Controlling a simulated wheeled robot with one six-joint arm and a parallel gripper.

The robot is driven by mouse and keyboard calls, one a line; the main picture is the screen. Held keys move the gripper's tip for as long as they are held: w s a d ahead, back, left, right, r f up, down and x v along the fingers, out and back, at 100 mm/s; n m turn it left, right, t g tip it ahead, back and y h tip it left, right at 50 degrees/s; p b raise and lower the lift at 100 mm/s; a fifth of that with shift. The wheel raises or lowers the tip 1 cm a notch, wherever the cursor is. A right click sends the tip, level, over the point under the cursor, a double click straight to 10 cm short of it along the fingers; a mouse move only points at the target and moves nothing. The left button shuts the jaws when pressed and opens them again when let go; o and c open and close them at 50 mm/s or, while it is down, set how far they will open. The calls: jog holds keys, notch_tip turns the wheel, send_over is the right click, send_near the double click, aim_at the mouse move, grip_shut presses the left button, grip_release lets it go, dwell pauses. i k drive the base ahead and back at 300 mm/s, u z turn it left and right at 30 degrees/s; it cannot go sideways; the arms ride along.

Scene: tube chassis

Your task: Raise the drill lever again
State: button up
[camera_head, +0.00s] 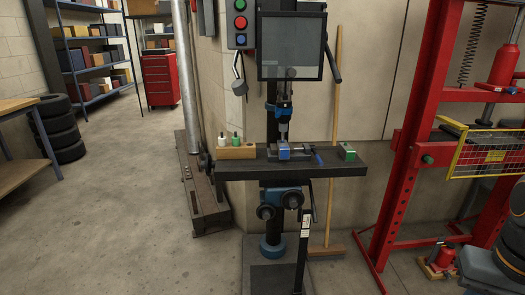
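The drill press stands in the middle of the view, with a dark guard panel (291,46) on its upper part. A dark lever (332,64) shows at the right edge of the panel, slanting down to the right with its free end low. Its upper end and hub are hidden or hard to make out.
A wooden block (236,153) with small bottles and a green box (347,152) sit on the drill table. A button panel (240,22) is at upper left. A broom (336,130) leans behind. A red press frame (405,150) stands right. Floor at left is clear.

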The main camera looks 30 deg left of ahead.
aim_at(337, 78)
jog(key=u, duration=0.6)
jog(key=k, duration=0.45)
jog(key=z, duration=1.15)
jog(key=i, duration=0.6)
jog(key=u, duration=1.5)
jog(key=k, duration=0.6)
jog(key=u, duration=0.25)
jog(key=i, duration=0.5)
jog(key=u, duration=0.1)
